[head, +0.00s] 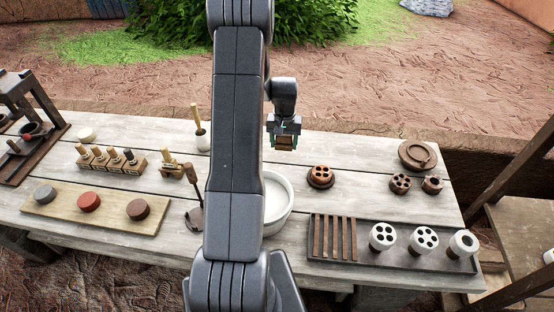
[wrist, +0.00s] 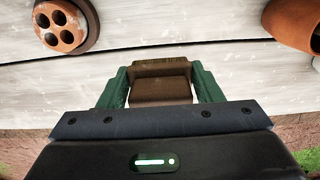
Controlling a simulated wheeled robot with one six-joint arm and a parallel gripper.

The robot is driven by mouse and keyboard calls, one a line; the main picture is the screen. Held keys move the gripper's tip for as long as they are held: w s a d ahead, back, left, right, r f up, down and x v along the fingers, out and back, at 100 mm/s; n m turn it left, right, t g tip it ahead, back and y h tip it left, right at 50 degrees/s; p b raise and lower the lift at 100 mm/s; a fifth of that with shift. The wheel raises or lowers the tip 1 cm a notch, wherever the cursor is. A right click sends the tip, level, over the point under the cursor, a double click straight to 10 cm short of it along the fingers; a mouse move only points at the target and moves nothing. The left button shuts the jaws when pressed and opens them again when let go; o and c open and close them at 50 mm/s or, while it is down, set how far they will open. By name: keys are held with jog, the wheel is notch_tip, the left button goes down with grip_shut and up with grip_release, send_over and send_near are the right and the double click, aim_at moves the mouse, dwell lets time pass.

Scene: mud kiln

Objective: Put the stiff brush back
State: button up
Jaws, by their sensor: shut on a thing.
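My gripper (head: 285,140) is above the back of the table, right of the arm column, with its green fingers shut on a small brown block. The block looks like the stiff brush (wrist: 160,90); in the wrist view it sits between the two fingers, with a darker, rough strip along its far edge. In the head view only a small brown part of it shows between the fingers. It is held clear of the table top. A wooden holder with several upright handled tools (head: 112,160) and a smaller wooden stand (head: 172,168) are at the left.
A white bowl (head: 286,216) stands partly behind my arm. A dark tray (head: 385,262) with slats and white holed pieces lies at the front right. Brown holed pieces (head: 320,176) stand right of the gripper. A board with three discs (head: 65,215) lies at left.

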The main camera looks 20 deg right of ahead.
aim_at(283, 165)
notch_tip(283, 165, down, 8)
jog(key=b, duration=0.3)
jog(key=shift+f, duration=0.15)
jog(key=shift+f, duration=0.2)
jog(key=o, duration=1.1)
jog(key=shift+r, duration=0.15)
notch_tip(283, 165, up, 12)
jog(key=p, duration=0.3)
